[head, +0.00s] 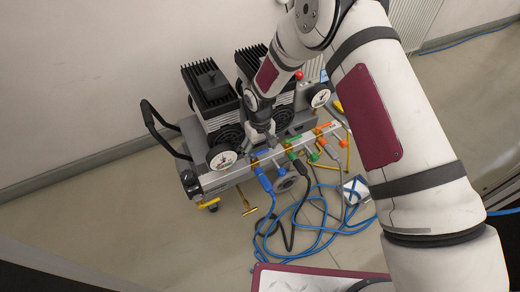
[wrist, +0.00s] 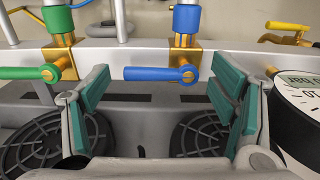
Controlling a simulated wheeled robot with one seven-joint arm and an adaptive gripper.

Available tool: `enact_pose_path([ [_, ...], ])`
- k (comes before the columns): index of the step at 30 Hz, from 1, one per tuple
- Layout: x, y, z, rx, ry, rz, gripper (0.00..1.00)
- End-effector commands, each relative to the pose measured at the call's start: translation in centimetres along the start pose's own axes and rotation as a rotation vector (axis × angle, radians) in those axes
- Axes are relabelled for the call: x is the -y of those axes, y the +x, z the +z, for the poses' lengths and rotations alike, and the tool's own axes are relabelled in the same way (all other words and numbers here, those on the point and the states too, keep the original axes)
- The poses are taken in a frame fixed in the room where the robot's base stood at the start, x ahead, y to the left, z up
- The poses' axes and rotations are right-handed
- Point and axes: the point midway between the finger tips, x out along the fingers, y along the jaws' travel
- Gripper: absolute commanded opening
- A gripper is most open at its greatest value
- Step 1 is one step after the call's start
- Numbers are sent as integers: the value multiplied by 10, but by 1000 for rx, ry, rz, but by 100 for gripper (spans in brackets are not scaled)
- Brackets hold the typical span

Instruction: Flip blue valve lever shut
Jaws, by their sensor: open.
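The blue valve lever (wrist: 152,73) shows in the wrist view, lying sideways and pointing left from its brass valve (wrist: 186,52) on a grey manifold bar. A blue fitting (wrist: 186,19) is on that valve. My gripper (wrist: 160,84) is open, with one teal-padded finger left of the lever's free end and the other right of the brass valve. The lever lies between the fingers, with no visible contact. In the head view my gripper (head: 262,138) is over the manifold beside the blue hose fitting (head: 263,179); the lever is small and hard to make out there.
A green lever (wrist: 30,73) is close left of my left finger, and a round gauge (wrist: 300,100) is close on the right. Fan grilles (wrist: 205,135) lie below. Blue hoses (head: 270,225) run loosely over the floor in front.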

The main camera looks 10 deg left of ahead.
Motion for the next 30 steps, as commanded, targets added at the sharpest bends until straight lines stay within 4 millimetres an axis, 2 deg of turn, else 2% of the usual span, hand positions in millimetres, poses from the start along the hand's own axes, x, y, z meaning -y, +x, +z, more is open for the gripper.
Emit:
enact_pose_path([
  [5,0,-3,0,-1,1,0,78],
  [8,0,-14,-1,-3,1,0,78],
  [21,0,-97,-1,-3,1,0,78],
  [25,0,-111,0,-1,1,0,78],
  [30,0,-120,0,0,0,0,78],
])
